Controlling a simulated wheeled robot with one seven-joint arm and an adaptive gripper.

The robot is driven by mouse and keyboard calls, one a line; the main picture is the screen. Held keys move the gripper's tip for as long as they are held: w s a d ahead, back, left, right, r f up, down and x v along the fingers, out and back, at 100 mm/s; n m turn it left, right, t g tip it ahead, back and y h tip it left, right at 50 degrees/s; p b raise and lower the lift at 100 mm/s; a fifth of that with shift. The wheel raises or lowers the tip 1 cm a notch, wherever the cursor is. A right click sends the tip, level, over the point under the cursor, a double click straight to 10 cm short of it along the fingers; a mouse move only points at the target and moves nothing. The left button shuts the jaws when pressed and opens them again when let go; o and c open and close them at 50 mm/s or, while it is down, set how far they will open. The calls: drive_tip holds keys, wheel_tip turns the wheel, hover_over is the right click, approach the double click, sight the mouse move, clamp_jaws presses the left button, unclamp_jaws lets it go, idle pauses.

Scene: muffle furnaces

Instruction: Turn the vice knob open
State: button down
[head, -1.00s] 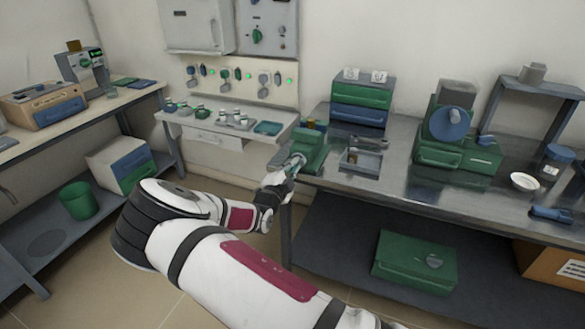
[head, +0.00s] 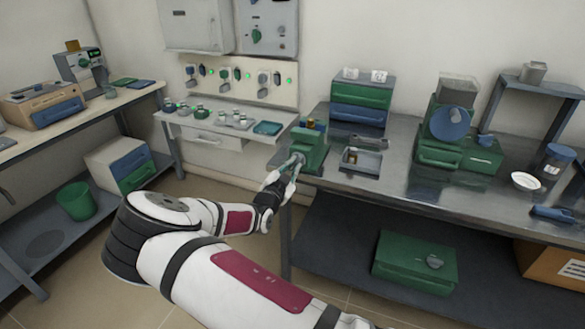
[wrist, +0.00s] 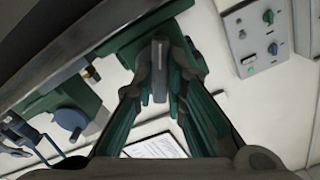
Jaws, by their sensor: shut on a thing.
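The green vice (head: 312,148) stands at the front left corner of the metal bench in the head view. In the wrist view its green body (wrist: 165,28) shows at the top. The vice knob (wrist: 159,72) is a narrow grey piece in the middle of the wrist view. My gripper (wrist: 159,82) has its two dark fingertips closed on either side of the knob. In the head view my gripper (head: 294,164) reaches the vice's front from the lower left. The fingertips hide part of the knob, and its far end cannot be seen.
A small metal tray (head: 350,168) lies just right of the vice. Stacked green and blue drawers (head: 360,96) stand behind it. A narrow shelf (head: 225,130) with small items is at the left.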

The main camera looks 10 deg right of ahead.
drive_tip(key=shift+f, duration=0.15)
drive_tip(key=c, duration=1.6)
unclamp_jaws()
drive_tip(key=v, duration=1.2)
